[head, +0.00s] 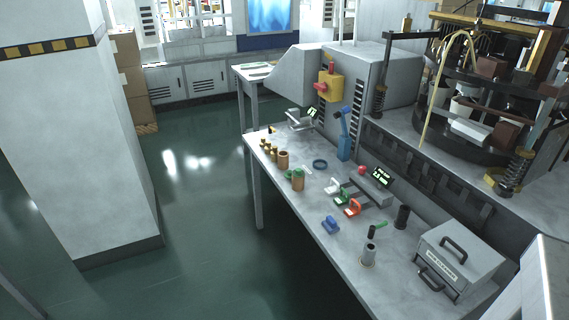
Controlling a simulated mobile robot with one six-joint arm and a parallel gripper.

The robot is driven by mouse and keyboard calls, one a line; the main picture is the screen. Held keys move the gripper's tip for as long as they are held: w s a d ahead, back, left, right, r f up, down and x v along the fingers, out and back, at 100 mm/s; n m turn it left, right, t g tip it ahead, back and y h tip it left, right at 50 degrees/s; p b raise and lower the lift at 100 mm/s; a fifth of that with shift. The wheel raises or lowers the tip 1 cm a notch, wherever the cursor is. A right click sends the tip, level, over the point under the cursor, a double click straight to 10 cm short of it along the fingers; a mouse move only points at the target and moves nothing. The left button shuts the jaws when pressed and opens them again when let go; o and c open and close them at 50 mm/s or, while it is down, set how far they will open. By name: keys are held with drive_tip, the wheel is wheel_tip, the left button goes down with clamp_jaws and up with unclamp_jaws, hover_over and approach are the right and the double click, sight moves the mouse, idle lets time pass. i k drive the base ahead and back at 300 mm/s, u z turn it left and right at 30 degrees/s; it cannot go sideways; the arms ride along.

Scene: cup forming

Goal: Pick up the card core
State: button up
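A short brown tube (283,160), which looks like the card core, stands upright near the left edge of the grey workbench (320,262). Another brown cylinder (298,183) stands a little nearer, with green at its top. The two are similar, so I cannot tell for certain which is the card core. Several smaller brown-gold pieces (265,145) stand in a row along the edge behind them. My gripper is not in view.
A dark blue ring (320,164), a blue stand (345,137), red and green clamp-like pieces (349,207), a blue piece (330,225) and a grey handled box (459,262) are on the bench. Machinery stands behind it.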

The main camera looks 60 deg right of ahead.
sight(283, 160)
drive_tip(key=i, duration=0.9)
drive_tip(key=u, duration=0.05)
